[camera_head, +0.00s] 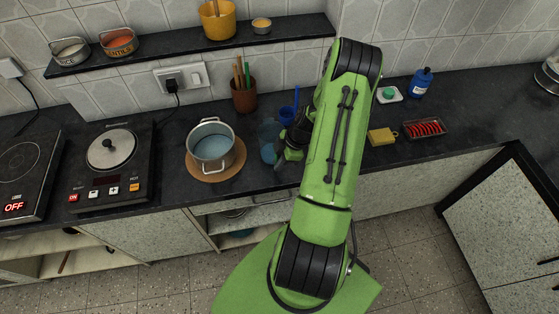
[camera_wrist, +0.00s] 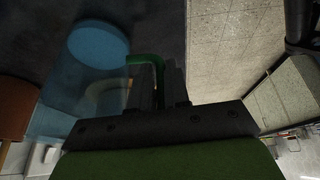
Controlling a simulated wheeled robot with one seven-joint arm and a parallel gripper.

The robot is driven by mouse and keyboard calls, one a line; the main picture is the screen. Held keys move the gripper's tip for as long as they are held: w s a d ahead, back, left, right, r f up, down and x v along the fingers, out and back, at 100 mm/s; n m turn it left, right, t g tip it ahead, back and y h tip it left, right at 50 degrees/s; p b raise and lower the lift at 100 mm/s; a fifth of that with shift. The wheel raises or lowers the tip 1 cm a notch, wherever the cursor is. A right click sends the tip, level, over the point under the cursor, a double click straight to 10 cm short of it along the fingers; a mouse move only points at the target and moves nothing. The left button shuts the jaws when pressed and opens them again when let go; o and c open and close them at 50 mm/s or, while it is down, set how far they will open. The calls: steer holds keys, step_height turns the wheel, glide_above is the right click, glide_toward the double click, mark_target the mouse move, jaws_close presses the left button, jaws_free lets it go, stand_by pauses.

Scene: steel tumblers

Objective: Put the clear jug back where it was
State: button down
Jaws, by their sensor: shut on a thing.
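The clear jug (camera_head: 268,142) is see-through and bluish. In the head view it is at the counter's middle, right of the steel pot, partly hidden by my arm. In the wrist view the jug (camera_wrist: 75,85) is at the left, with a round blue area (camera_wrist: 98,43) and a green handle (camera_wrist: 146,59). My gripper (camera_head: 283,160) is at the jug's right side; in the wrist view my gripper (camera_wrist: 157,82) is shut on the handle. The jug looks about upright. I cannot tell whether it touches the counter.
A steel pot (camera_head: 212,146) of water stands on a round wooden board (camera_head: 216,174) left of the jug. A brown utensil holder (camera_head: 244,96) and a blue mug (camera_head: 287,114) stand behind. A yellow sponge (camera_head: 382,137) and red-filled tray (camera_head: 425,128) lie right of my arm.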

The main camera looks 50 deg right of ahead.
steer(key=shift+f, duration=0.15)
steer(key=c, duration=1.1)
jaws_free()
steer(key=v, duration=1.2)
steer(key=w+a+r+m+h, duration=0.2)
steer(key=w+a+r+m, duration=0.1)
steer(key=a+r, duration=0.75)
steer(key=s+a+r+m+t+h, duration=0.1)
steer(key=s+a+r+m+t, duration=0.1)
steer(key=s+a+r+m, duration=0.6)
steer(key=s+a+r, duration=0.4)
steer(key=a, duration=0.4)
steer(key=shift+s+r+t+h, duration=0.15)
steer(key=shift+r+t+h, duration=0.15)
steer(key=shift+r+t, duration=0.1)
